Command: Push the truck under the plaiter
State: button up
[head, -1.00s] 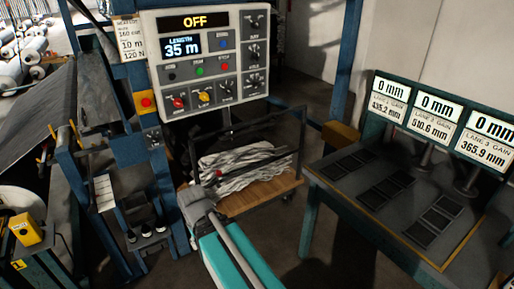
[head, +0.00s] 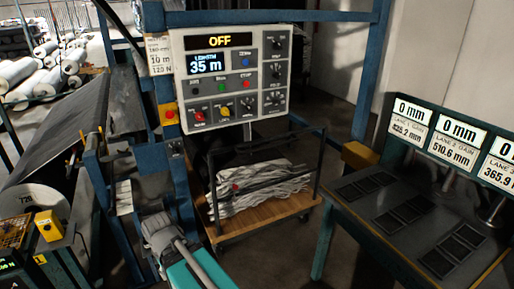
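The truck (head: 268,219) has a wooden deck, dark upright rails and castors. It carries a heap of pale grey folded cloth (head: 262,190). It stands on the floor below the control panel in the picture, between blue machine posts. A small red spot shows at its left side. The plaiter appears to be the blue-framed machine (head: 182,193) with the panel (head: 232,75), which reads OFF and 35 m. I cannot tell how far the truck is under it.
A bench (head: 408,215) with lane displays (head: 455,137) stands close on the right, its leg near the truck. A yellow box (head: 358,155) sits at its corner. A dark belt (head: 90,120) and rolls (head: 35,80) are at left. Some floor is bare between truck and bench.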

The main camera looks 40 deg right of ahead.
aim_at(271, 194)
jog(key=u, duration=0.8)
jog(key=k, duration=0.95)
jog(key=z, duration=1.3)
jog(key=i, duration=0.5)
jog(key=z, duration=0.1)
